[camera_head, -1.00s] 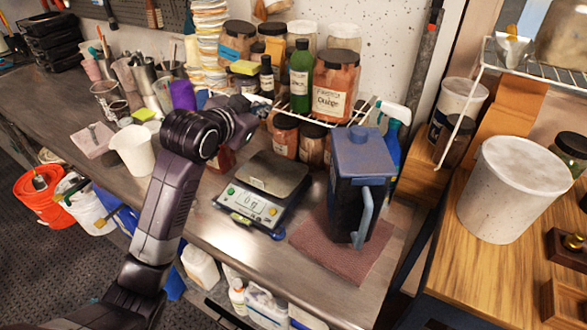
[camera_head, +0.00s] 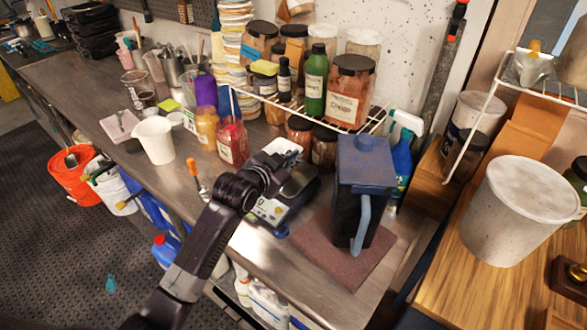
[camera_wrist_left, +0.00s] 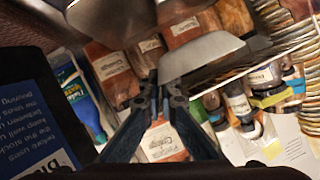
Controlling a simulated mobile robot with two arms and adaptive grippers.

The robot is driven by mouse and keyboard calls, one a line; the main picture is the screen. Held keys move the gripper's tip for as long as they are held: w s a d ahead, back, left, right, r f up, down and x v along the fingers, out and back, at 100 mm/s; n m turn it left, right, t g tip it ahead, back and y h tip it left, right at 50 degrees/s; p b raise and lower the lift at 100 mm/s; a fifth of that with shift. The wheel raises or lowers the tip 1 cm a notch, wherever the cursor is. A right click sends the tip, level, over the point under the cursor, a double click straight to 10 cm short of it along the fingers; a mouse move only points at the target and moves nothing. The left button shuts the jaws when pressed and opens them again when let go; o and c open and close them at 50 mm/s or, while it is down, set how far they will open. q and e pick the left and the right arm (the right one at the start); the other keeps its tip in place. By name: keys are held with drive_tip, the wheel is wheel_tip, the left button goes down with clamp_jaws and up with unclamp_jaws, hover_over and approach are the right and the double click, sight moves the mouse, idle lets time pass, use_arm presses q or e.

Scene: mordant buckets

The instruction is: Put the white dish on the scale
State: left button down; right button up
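The white dish (camera_head: 283,147) is at the tip of my left gripper (camera_head: 276,162) in the head view, over the back part of the scale. In the left wrist view the dish (camera_wrist_left: 205,54) shows as a pale, tilted shape, with the fingers of my left gripper (camera_wrist_left: 164,84) closed together at its edge. The scale (camera_head: 298,200) lies on the metal bench, its plate partly hidden by my left arm. The dish appears held above the plate; the exact gap cannot be told. My right gripper is not in view.
A dark blue jug (camera_head: 362,190) stands on a brown mat (camera_head: 318,245) right of the scale. Jars on and under a wire rack (camera_head: 330,122) stand behind it. A red-labelled jar (camera_head: 232,142) and a white beaker (camera_head: 156,139) are to the left.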

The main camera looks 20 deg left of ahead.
sight(293, 172)
use_arm(q)
drive_tip(key=shift+f, duration=0.35)
wheel_tip(293, 172, down, 3)
drive_tip(key=shift+f, duration=0.6)
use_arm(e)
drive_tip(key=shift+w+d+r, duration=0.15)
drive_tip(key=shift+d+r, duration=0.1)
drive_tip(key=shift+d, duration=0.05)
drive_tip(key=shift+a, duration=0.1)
use_arm(q)
drive_tip(key=shift+f, duration=0.2)
drive_tip(key=c, duration=2.4)
unclamp_jaws()
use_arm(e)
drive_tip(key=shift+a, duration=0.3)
